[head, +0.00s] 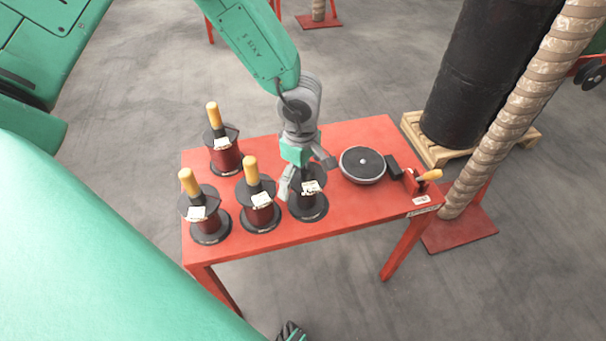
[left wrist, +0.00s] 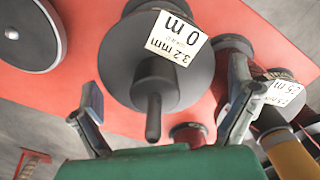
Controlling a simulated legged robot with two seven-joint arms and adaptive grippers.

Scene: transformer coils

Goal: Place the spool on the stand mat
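A black spool (head: 308,205) stands upright on the red table, partly hidden by my left gripper. In the left wrist view this spool (left wrist: 155,85) shows its dark core, its peg pointing toward the gripper and a white label reading "0 m" and "3.2 mm". My left gripper (head: 305,176) is over it with fingers spread. In the left wrist view the fingers of my left gripper (left wrist: 166,108) are on either side of the peg, apart from it. The round black stand mat (head: 362,163) with a grey rim lies to the right, empty.
Spools with dark red windings and wooden handles stand on the left of the table: a back one (head: 224,150), a front one (head: 206,215) and a middle one (head: 259,205). A small device with a wooden handle (head: 428,176) sits at the right edge. The front right tabletop is clear.

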